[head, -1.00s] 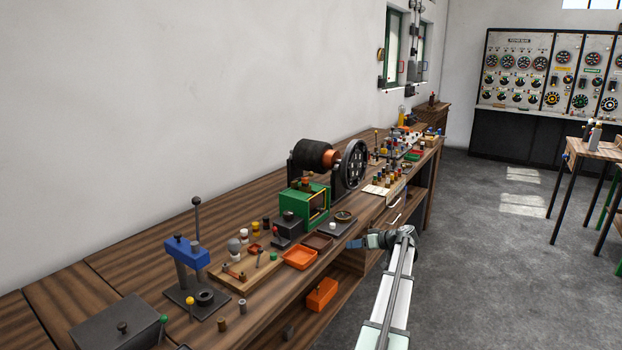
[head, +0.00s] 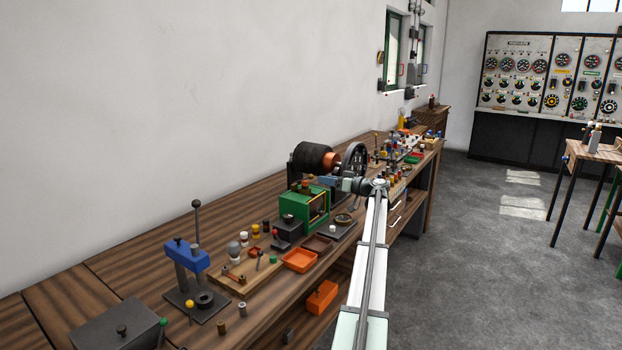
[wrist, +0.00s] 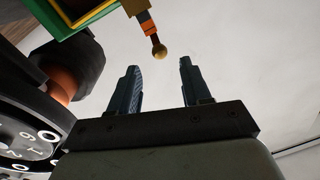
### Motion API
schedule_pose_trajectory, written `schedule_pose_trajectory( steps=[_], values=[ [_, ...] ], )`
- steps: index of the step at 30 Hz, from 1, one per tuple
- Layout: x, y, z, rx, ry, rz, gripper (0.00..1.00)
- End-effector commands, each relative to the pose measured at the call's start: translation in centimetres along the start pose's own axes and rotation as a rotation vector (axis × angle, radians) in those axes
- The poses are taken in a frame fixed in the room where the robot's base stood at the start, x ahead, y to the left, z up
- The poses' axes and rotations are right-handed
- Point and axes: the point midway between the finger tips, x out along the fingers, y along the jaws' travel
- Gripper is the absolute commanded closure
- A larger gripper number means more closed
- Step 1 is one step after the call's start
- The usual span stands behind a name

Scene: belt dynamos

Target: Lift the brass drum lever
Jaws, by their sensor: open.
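A brass ball (wrist: 160,51) on the end of a short orange and dark lever arm (wrist: 147,24) shows in the wrist view, hanging from the edge of a green-framed box. I take it for the brass drum lever; I cannot make it out in the head view. My gripper (wrist: 158,66) is open and empty. The ball appears just past the fingertips, between their lines, with no visible contact. In the head view my gripper (head: 326,182) is beside the green machine (head: 303,209), in front of the black drum (head: 313,158) with its copper end.
A numbered black wheel (wrist: 25,140) is close at the left of the wrist view. Orange trays (head: 299,260) and small bench parts stand nearer.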

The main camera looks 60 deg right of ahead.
Motion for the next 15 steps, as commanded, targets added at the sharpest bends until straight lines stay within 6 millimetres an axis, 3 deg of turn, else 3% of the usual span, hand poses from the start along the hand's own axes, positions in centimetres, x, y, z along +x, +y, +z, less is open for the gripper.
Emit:
schedule_pose_trajectory(
  steps=[9,15],
  values=[
    [5.2,0.1,0.0,0.001,-0.001,0.0,0.52],
    [6.9,0.1,0.0,0.001,0.0,0.001,0.52]
  ],
)
